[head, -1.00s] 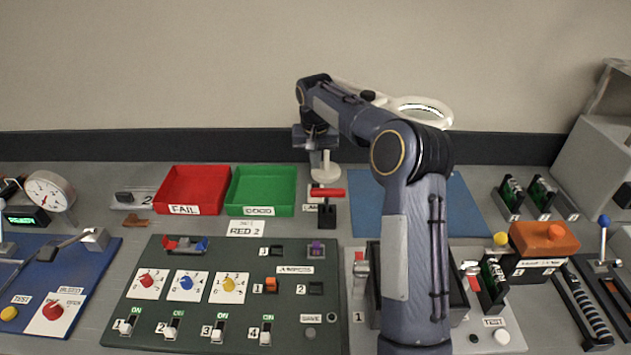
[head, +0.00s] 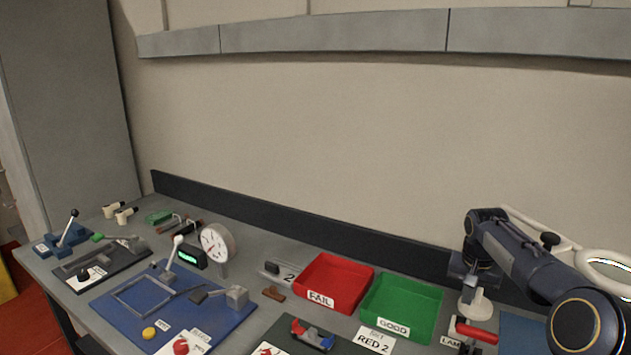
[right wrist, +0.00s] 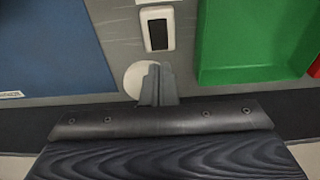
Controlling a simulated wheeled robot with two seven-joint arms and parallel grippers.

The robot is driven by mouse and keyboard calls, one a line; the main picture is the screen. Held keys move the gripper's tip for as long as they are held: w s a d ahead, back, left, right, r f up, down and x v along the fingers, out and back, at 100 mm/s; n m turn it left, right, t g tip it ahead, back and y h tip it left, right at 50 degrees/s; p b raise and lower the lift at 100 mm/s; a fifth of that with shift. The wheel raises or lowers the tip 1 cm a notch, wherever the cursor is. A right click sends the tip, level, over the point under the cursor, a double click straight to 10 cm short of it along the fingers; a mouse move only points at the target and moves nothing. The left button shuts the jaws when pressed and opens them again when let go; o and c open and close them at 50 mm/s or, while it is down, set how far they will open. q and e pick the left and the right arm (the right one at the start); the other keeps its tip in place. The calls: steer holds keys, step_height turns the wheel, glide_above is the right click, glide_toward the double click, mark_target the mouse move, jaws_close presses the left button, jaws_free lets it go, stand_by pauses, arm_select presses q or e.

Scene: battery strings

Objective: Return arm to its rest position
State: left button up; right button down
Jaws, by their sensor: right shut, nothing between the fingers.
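My right arm comes in from the right in the head view, dark blue-grey. Its gripper (head: 471,281) points down over the bench's rear, above the lamp's round white base (head: 474,305). In the right wrist view its grey fingers (right wrist: 158,84) are together with nothing between them. They overlap part of a white disc (right wrist: 138,76); contact cannot be told. My left gripper is not in view.
A green GOOD tray (head: 402,308) and a red FAIL tray (head: 337,284) stand left of the gripper. A magnifier lamp (head: 607,268) is behind the arm. The blue panel (head: 135,318) lies further left.

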steer(key=shift+s+a+r+p, duration=0.25)
steer(key=shift+s+r+p, duration=0.15)
steer(key=shift+s+r, duration=0.1)
steer(key=s+a+r+n+t+y, duration=0.1)
steer(key=s+a+r, duration=0.25)
steer(key=s, duration=0.45)
steer(key=s+a+r+n+t+y, duration=0.1)
steer(key=s+a+r+n, duration=0.2)
steer(key=s, duration=0.6)
steer(key=s+a+f+y, duration=0.1)
steer(key=s+a+f, duration=0.1)
steer(key=s, duration=0.4)
steer(key=s+a+f+t+y, duration=0.1)
steer(key=s+a+f, duration=0.1)
steer(key=s+a, duration=0.2)
steer(key=s+a+f+t, duration=0.1)
steer(key=s+a, duration=0.3)
steer(key=s, duration=0.5)
steer(key=shift+s+a+f+n+y, duration=0.1)
steer(key=shift+s+f+n+y, duration=0.1)
steer(key=shift+f, duration=0.2)
steer(key=shift+s+f+n+y, duration=0.1)
steer(key=shift+f+y, duration=0.1)
steer(key=shift+f, duration=0.15)
